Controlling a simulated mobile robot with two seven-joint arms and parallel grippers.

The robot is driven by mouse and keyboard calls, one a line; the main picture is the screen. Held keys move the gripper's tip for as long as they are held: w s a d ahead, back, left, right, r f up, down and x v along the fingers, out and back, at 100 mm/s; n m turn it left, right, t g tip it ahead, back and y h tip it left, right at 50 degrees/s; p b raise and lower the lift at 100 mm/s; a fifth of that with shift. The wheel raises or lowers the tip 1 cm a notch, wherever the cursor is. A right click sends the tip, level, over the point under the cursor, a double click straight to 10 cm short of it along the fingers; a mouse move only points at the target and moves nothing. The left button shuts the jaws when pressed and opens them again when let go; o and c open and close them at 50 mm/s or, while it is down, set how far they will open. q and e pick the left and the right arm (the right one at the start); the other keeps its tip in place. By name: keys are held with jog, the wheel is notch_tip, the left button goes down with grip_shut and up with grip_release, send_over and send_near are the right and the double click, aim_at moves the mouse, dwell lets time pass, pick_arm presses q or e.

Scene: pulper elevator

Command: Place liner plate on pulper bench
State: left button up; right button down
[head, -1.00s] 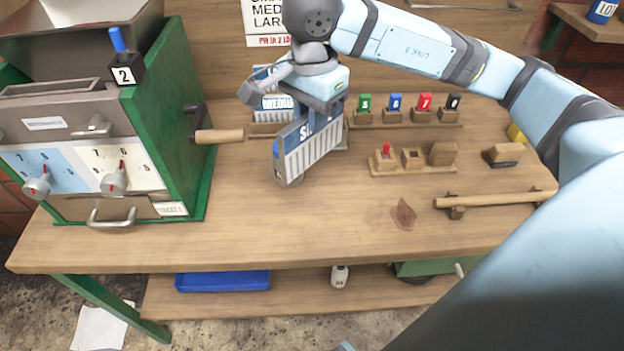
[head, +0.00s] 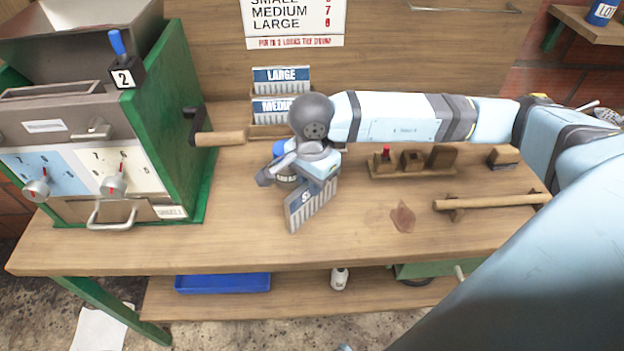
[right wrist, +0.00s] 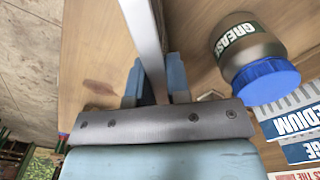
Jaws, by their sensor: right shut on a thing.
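A ribbed grey liner plate (head: 311,206) with a blue label band hangs from my right gripper (head: 311,182) above the front middle of the pulper bench (head: 250,235). Its label shows only an "S"; the gripper covers the rest. In the right wrist view the fingers (right wrist: 155,85) are shut on the plate (right wrist: 143,30), which shows edge-on. Whether its lower edge touches the bench top I cannot tell. Two more plates, LARGE (head: 281,78) and MEDIUM (head: 270,108), stand in a rack at the back. My left gripper is not in view.
A jar marked GREASE (right wrist: 240,45) with a blue cap stands close to the gripper. The green-sided pulper (head: 165,130) with its crank handle (head: 220,138) is at the left. Wooden blocks (head: 412,160) and a wooden bar (head: 490,201) are at the right. The front left bench top is clear.

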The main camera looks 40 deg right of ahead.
jog(key=shift+f, duration=0.1)
jog(key=c, duration=1.1)
grip_release()
jog(key=shift+r, duration=0.45)
notch_tip(320, 180, up, 12)
jog(key=shift+f, duration=0.25)
